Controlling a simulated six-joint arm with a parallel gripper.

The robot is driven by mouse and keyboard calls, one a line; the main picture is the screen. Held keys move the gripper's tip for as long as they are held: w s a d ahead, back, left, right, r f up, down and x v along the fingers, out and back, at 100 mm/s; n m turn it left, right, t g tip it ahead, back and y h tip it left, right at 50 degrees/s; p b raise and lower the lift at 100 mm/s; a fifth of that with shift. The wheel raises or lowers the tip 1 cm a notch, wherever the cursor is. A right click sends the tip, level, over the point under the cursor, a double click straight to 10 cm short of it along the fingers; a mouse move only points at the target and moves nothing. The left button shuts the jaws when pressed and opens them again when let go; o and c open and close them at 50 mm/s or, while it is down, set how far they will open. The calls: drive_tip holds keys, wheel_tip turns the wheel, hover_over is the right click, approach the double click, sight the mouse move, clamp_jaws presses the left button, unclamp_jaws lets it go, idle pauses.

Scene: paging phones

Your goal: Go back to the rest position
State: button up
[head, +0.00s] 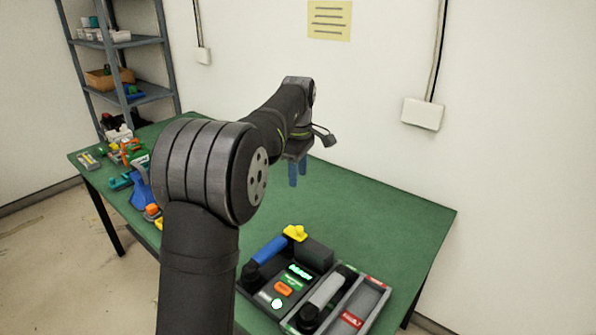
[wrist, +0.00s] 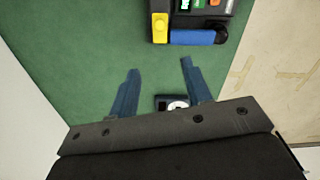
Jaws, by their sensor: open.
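My gripper (head: 298,172) is open and empty above the green table (head: 375,205), with its two blue fingers pointing down. A black phone base (head: 262,300) with a lit green display and an orange button sits at the near side of the table. A blue handset (head: 268,250) lies along it, with a yellow piece (head: 295,233) at its far end. The handset also shows at the top of the wrist view (wrist: 192,37), with the yellow piece (wrist: 160,27) at its left end.
A grey handset (head: 327,289) and a grey tray (head: 372,297) with red labels lie right of the phone. Several coloured items crowd the table's left end. Shelves (head: 115,40) stand at the back left. A wall runs behind.

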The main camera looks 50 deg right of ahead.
sight(301, 229)
idle(0.6)
wheel_tip(301, 229, down, 17)
drive_tip(key=shift+f, duration=0.15)
drive_tip(key=shift+s, duration=0.5)
